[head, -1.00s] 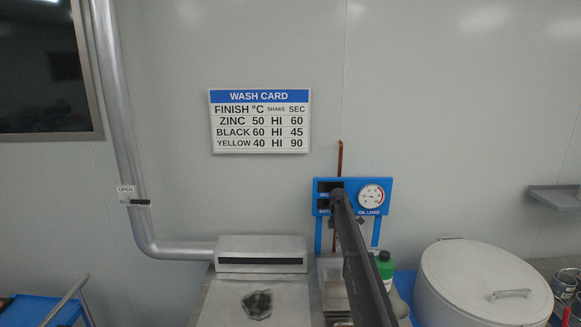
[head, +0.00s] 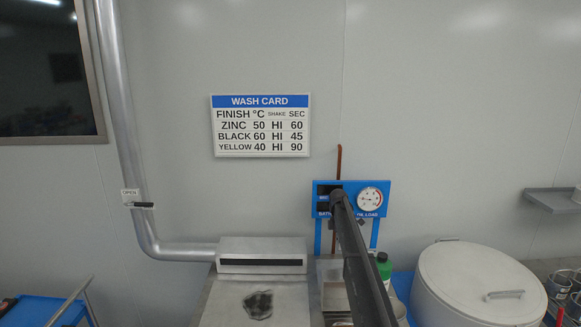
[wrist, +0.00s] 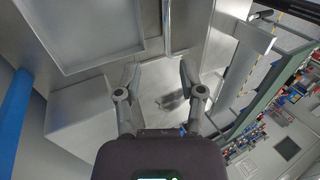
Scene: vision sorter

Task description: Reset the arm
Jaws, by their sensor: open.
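My gripper (wrist: 157,85) shows in the wrist view with its two fingers spread apart and nothing between them. Below and beyond it are pale metal surfaces and a shallow tray-like recess (wrist: 68,68). In the head view my dark arm rises from the bottom centre in front of the blue gauge panel (head: 325,208). The gripper itself cannot be made out in the head view.
A wash card (head: 261,125) hangs on the wall. A metal bench (head: 225,303) with a slotted box (head: 261,247) stands below it. A green bottle (head: 384,267) is beside my arm. A large white lidded drum (head: 470,282) stands right. A blue cart (head: 40,311) is at lower left.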

